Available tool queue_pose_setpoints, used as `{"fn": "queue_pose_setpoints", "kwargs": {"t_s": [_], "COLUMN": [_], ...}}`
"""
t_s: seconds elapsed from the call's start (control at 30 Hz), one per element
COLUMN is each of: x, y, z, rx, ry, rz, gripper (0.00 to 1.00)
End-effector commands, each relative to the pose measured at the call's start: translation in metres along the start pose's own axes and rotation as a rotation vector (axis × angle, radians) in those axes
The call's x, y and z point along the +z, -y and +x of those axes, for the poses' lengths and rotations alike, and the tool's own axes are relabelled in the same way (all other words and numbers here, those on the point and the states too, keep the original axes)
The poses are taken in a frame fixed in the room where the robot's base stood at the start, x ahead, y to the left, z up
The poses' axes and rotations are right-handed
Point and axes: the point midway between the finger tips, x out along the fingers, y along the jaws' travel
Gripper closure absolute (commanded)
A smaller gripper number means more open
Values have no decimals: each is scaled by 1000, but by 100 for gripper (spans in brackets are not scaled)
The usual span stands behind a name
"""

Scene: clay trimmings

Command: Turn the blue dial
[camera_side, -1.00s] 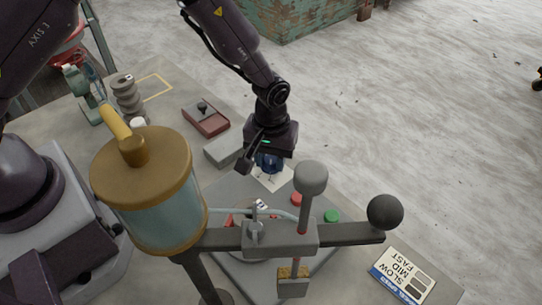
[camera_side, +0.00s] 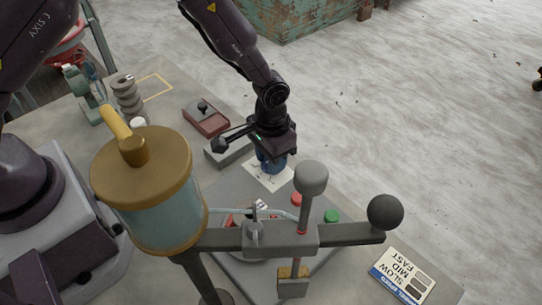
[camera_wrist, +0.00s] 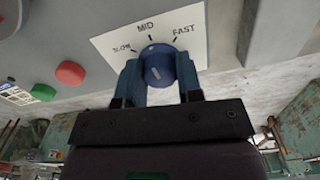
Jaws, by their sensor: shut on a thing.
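The blue dial (camera_wrist: 158,65) sits on a white card (camera_wrist: 110,42) marked SLOW, MID and FAST. It shows a pale mark on its face, but which label it points at is hard to tell. My gripper (camera_wrist: 158,80) has its two blue fingers on either side of the dial, shut on it. In the side view my gripper (camera_side: 271,167) reaches down over the white card (camera_side: 262,181); there the fingers largely hide the dial.
A red button (camera_side: 297,199) and a green button (camera_side: 331,216) lie near the dial. A bar with a black ball (camera_side: 385,212) and a brass-lidded tank (camera_side: 150,215) stand in front. A grey block (camera_side: 226,149) lies close behind my gripper.

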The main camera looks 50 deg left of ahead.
Motion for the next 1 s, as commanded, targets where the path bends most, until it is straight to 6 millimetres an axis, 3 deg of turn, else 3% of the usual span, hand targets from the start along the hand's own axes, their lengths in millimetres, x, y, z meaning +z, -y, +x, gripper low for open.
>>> {"fn": "queue_pose_setpoints", "kwargs": {"t_s": [0.67,0.7,0.8,1.0], "x": [-1,-1,-1,0], "y": [0,0,0,0], "z": [-1,-1,-1,-1], "rx": [0,0,0,0], "ry": [-1,-1,-1,-1], "rz": [75,75,75,74], "gripper": [90,64,41,41]}}
